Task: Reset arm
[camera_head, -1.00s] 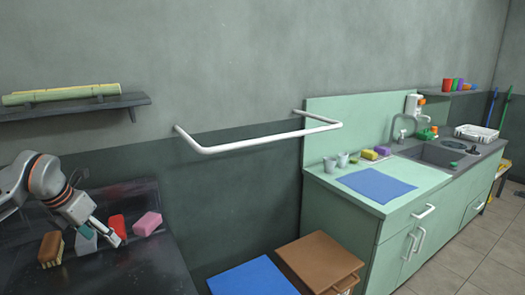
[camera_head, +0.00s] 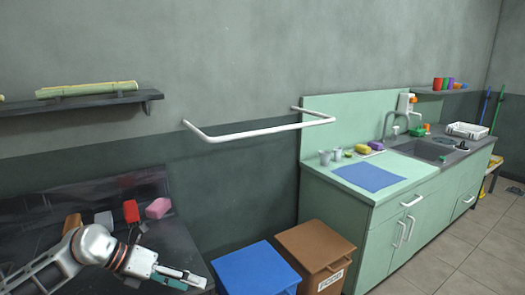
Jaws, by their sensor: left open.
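My left gripper (camera_head: 180,278) is at the lower left of the head view, at the end of my left arm. It is low in front of the dark counter (camera_head: 45,210), and its jaws are open with nothing seen between them. Behind it on the counter stand a red item (camera_head: 131,211), a pink sponge (camera_head: 158,208), a grey item (camera_head: 104,220) and a brown brush-like item (camera_head: 72,223), partly hidden by my arm. The gripper looks apart from them. My right gripper is not in view.
A wall shelf (camera_head: 75,107) with sugarcane stalks (camera_head: 87,89) is above the counter. A white rail (camera_head: 255,132) juts from the wall. Blue (camera_head: 255,270) and brown (camera_head: 315,250) bins stand beside the green sink cabinet (camera_head: 385,225).

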